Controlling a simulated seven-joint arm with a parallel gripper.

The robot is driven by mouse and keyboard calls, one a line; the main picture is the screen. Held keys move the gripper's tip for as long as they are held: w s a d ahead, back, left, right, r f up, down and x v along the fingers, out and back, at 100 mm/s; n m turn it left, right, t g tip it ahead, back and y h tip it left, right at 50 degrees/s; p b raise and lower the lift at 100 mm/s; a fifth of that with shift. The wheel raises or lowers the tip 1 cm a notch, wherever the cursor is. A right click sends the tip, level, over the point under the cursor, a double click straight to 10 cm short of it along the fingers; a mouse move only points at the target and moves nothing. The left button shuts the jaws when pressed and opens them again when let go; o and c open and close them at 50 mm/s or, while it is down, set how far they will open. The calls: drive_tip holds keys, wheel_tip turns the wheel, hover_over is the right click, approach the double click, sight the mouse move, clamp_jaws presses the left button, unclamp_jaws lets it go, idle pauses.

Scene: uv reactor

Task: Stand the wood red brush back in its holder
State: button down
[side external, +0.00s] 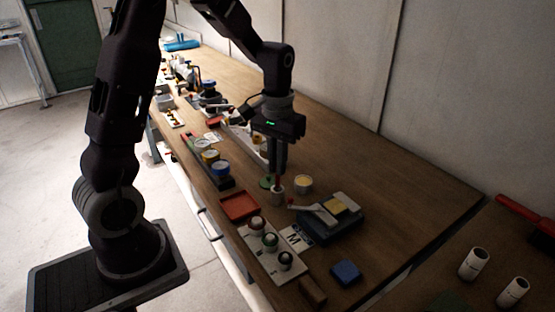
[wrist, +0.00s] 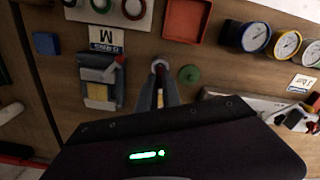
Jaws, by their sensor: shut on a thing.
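My gripper (side external: 278,170) points straight down over the bench and is shut on the wood red brush. In the wrist view, my gripper (wrist: 161,90) has a strip of the brush's wood-coloured handle (wrist: 160,98) between its fingers. The brush's red end (wrist: 159,69) is at the mouth of a small pale round cup, which looks like the holder (wrist: 160,62). In the side view, the cup (side external: 277,197) stands directly below the fingertips. The brush looks upright. Its depth in the cup is hard to tell, as the fingers hide much of it.
A green disc (wrist: 189,74) lies beside the cup. A yellow-filled jar (side external: 303,184) and a blue-grey device with a lever (side external: 335,220) stand close by. Bench space behind is clear.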

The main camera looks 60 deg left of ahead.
drive_tip(key=shift+f, duration=1)
drive_tip(key=c, duration=1.5)
unclamp_jaws()
drive_tip(key=shift+o, duration=0.2)
wheel_tip(320, 180, up, 7)
drive_tip(key=shift+f, duration=0.1)
drive_tip(key=shift+r, duration=0.2)
